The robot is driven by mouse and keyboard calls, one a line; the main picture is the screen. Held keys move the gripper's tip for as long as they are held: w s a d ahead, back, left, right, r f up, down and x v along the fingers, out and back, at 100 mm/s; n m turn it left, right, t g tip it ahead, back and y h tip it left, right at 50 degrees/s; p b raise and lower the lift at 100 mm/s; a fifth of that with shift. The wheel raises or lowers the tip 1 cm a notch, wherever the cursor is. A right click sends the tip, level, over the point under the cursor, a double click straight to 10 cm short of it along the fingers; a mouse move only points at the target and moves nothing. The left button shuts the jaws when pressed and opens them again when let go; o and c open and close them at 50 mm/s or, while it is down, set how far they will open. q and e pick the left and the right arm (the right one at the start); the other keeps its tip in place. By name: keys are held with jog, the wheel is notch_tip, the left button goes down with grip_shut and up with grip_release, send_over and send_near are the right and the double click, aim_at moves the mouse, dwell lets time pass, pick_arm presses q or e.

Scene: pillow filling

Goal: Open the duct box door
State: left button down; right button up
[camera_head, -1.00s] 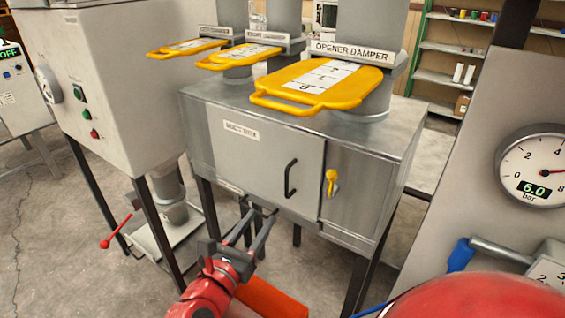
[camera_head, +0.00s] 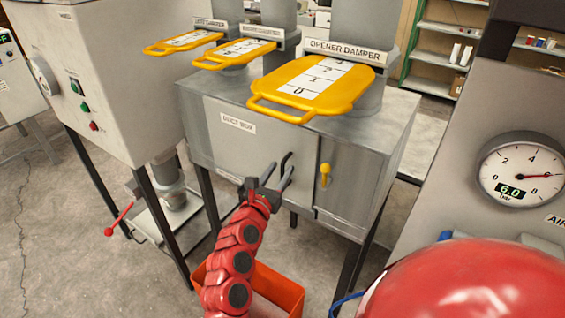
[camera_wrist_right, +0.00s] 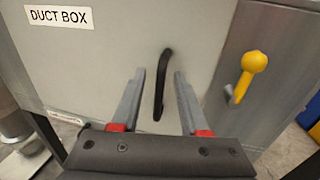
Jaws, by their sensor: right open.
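The duct box (camera_head: 360,190) is a grey metal cabinet. Its door (camera_head: 235,145) is labelled DUCT BOX and looks closed flush with the front. The dark curved door handle (camera_head: 286,160) is partly hidden by my gripper in the head view; in the right wrist view the handle (camera_wrist_right: 164,70) stands between the two fingers. A yellow-knobbed latch (camera_head: 325,172) is right of the door seam, knob up, also in the right wrist view (camera_wrist_right: 252,64). My right gripper (camera_head: 280,174) is open, its fingers either side of the handle; contact cannot be told. My left gripper is not in view.
Yellow damper plates, including the opener damper (camera_head: 318,88), jut out above the box. An orange bin (camera_head: 283,291) sits below my right arm. A grey machine (camera_head: 105,90) with a red lever (camera_head: 120,219) stands left; a gauge panel (camera_head: 450,150) stands right.

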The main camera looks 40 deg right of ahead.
jog(key=shift+x, duration=1)
grip_shut()
dwell(0.8)
